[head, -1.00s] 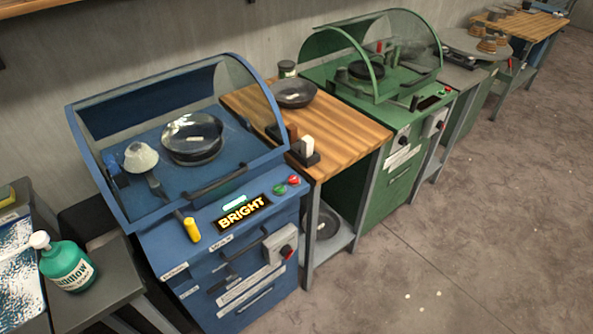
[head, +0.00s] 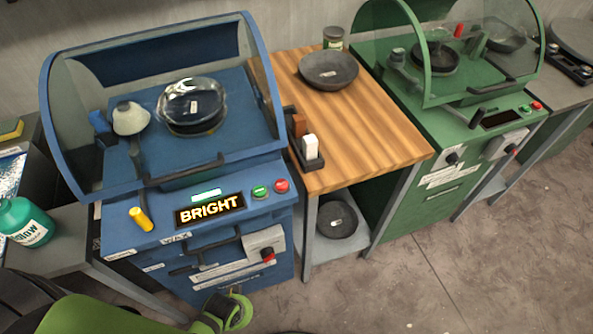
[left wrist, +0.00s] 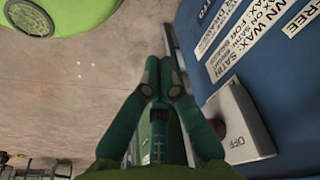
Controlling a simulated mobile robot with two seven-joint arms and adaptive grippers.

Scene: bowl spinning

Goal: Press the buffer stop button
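The blue machine (head: 160,255) with the lit BRIGHT display (head: 210,209) appears to be the buffer. A red button (head: 281,185) and a green button (head: 259,191) sit side by side on its sloped panel, right of the display. A dark bowl (head: 191,107) sits under its clear hood. My lime-green left arm (head: 95,315) enters at the bottom of the head view, low before the machine. In the left wrist view my left gripper (left wrist: 161,72) has its dark green fingers together, empty, beside the blue labelled front. My right gripper is out of view.
A grey box with a red-tipped switch (head: 268,254) juts from the blue front. Front floor is open.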

